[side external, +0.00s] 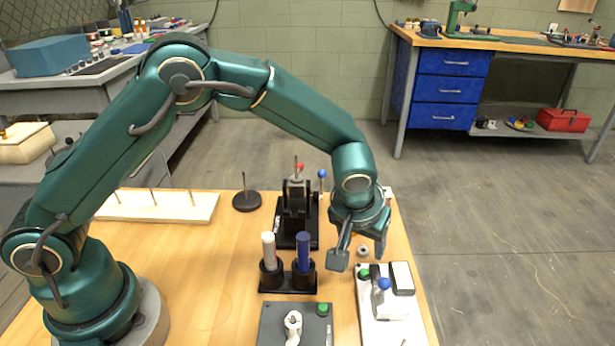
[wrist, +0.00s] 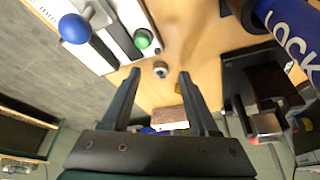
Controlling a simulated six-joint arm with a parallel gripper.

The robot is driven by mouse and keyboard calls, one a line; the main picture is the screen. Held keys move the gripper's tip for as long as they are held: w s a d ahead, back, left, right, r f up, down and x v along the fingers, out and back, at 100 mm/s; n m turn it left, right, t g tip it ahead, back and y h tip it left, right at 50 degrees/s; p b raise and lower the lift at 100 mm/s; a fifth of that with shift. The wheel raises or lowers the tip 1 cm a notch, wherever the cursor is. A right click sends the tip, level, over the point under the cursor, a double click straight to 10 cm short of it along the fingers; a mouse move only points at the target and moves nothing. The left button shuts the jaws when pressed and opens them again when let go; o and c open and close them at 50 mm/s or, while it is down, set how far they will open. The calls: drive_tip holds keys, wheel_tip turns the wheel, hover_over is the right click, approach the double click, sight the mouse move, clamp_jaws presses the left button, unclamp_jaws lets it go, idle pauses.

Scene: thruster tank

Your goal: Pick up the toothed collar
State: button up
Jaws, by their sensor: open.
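In the wrist view my gripper (wrist: 159,75) is open with nothing held.
A white fixture (side external: 390,312) with a blue knob (side external: 384,284) and green button (side external: 364,273) stands close in front. A black holder (side external: 288,279) with white and blue cylinders is to the left. A black clamp-like device (side external: 297,215) stands behind.

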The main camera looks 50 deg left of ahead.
sight(362, 254)
drive_tip(key=shift+w+f, duration=0.2)
drive_tip(key=shift+f, duration=0.25)
clamp_jaws()
drive_tip(key=shift+r, duration=0.1)
drive_tip(key=shift+r, duration=0.55)
wheel_tip(362, 254, up, 3)
drive_tip(key=shift+f, duration=0.1)
drive_tip(key=s+a+r, duration=0.2)
drive_tip(key=a+r, duration=0.5)
drive_tip(key=a, duration=0.4)
drive_tip(key=shift+a, duration=0.35)
